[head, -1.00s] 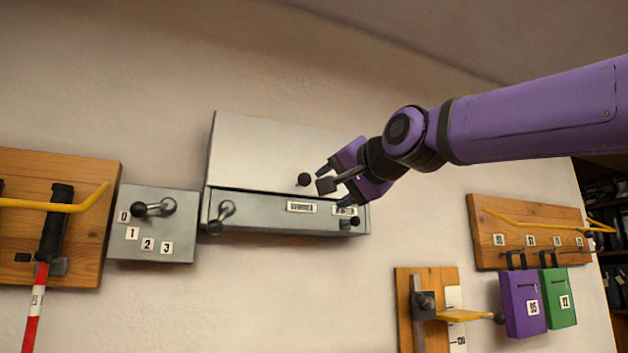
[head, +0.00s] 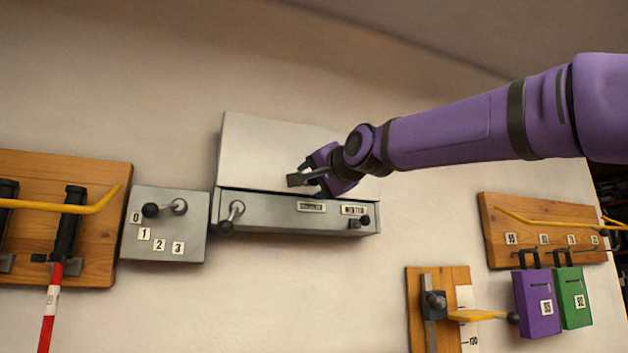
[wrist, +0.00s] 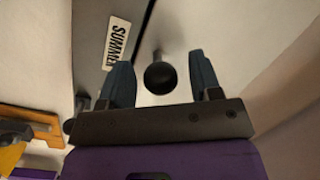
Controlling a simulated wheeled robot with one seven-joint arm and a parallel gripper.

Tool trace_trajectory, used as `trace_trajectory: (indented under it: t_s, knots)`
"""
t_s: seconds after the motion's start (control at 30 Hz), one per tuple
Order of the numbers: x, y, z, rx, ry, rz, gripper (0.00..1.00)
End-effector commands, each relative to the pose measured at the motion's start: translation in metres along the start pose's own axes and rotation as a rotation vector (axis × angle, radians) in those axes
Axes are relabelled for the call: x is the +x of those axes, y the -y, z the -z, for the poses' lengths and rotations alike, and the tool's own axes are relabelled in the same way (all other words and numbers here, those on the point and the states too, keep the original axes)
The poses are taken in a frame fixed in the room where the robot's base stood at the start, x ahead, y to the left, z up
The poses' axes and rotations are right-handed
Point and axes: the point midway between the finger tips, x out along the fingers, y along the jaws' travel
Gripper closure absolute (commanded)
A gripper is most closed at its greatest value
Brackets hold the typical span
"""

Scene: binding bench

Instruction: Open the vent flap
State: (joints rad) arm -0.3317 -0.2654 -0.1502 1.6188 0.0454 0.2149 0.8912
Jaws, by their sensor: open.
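The vent flap (head: 255,150) is a pale metal panel on a wall box, and it looks shut against the box's grey lower strip (head: 275,222). Its round black knob (wrist: 160,76) shows in the wrist view, between my two blue fingertips with a gap on each side. In the head view my gripper (head: 308,180) is in front of the flap's lower part and hides the knob. My gripper is open and not closed on anything.
The lower strip carries a lever with a dark ball (head: 227,226), a SUMMER label (head: 311,206), a WINTER label (head: 354,210) and a small dark latch (head: 356,223). A numbered dial box (head: 165,245) is left. Wooden boards hang both sides.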

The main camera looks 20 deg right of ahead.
Motion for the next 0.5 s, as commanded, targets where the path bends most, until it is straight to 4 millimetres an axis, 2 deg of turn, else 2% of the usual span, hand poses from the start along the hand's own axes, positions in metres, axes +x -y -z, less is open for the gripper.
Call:
trace_trajectory:
  t_s: [0.3, 0.33, 0.5]
  knots:
    - [0.0033, 0.0001, 0.0000, -0.001, 0.000, 0.000, 0.42]
    - [0.0033, 0.0001, 0.0000, -0.001, 0.000, 0.000, 0.44]
    - [0.0032, 0.0000, -0.0001, -0.001, 0.000, 0.000, 0.83]
